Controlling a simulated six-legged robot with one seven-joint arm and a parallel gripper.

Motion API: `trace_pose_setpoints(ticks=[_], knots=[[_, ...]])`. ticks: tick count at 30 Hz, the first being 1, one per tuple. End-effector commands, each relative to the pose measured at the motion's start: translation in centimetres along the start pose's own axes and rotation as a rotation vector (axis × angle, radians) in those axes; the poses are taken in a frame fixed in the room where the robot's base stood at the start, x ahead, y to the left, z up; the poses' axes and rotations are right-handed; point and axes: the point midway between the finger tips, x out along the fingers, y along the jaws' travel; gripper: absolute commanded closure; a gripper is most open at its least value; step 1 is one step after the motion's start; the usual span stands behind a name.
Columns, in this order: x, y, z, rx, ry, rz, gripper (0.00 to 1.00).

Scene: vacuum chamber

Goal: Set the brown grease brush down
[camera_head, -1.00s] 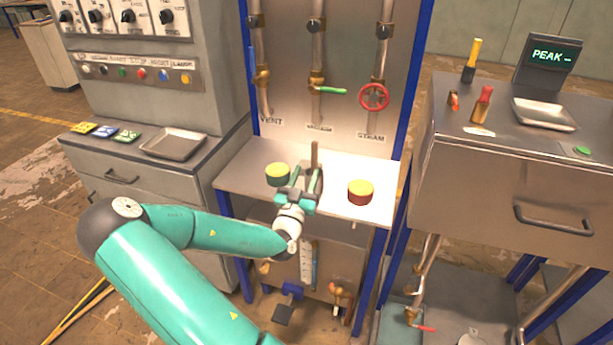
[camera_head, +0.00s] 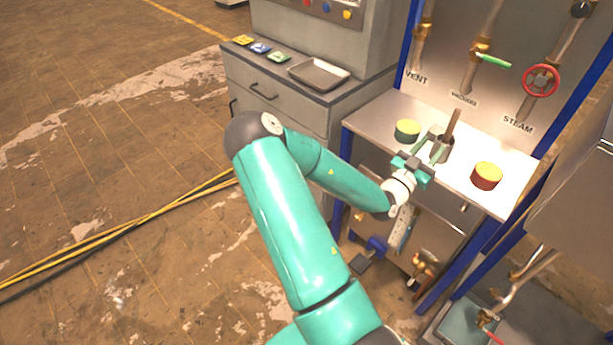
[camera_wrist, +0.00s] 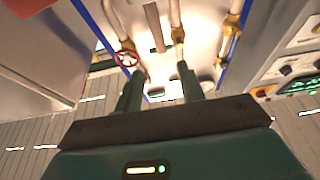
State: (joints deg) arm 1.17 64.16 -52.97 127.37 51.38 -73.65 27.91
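The brown grease brush (camera_head: 453,124) stands nearly upright on the steel shelf (camera_head: 385,118). Its brown handle points up, and its lower end is hidden in or behind a grey metal cup (camera_head: 443,151). In the wrist view, which is upside down, the brush handle (camera_wrist: 153,22) shows beyond the fingertips. My gripper (camera_head: 431,146) is low over the shelf, in front of the cup. In the wrist view my gripper (camera_wrist: 160,72) has its two green fingers well apart, with nothing seen clamped between them.
A green tin with a yellow lid (camera_head: 407,131) stands left of the cup, and a red tin with a yellow lid (camera_head: 487,176) to its right. Pipes with a green lever (camera_head: 493,61) and a red wheel (camera_head: 541,80) rise behind. A tray (camera_head: 318,74) lies on the left cabinet.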

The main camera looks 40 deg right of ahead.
Motion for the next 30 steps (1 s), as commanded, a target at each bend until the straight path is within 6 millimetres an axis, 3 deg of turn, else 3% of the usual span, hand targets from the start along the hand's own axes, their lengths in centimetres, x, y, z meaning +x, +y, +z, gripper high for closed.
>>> trace_pose_setpoints(ticks=[5,8,12,16,20,24,30], knots=[[-0.9,-1.4,1.5,0.066,-0.156,0.028,0.61],[-2.5,-3.5,2.8,0.129,-0.331,0.035,0.61],[-5.9,-7.7,3.6,0.206,-0.592,-0.008,0.61],[-9.9,-12.2,2.7,0.258,-0.814,-0.1,0.61],[-14.4,-16.4,-0.1,0.283,-1.008,-0.236,0.61],[-19.4,-19.9,-4.7,0.278,-1.177,-0.423,0.61],[-26.6,-22.0,-12.9,0.197,-1.332,-0.732,0.61]])
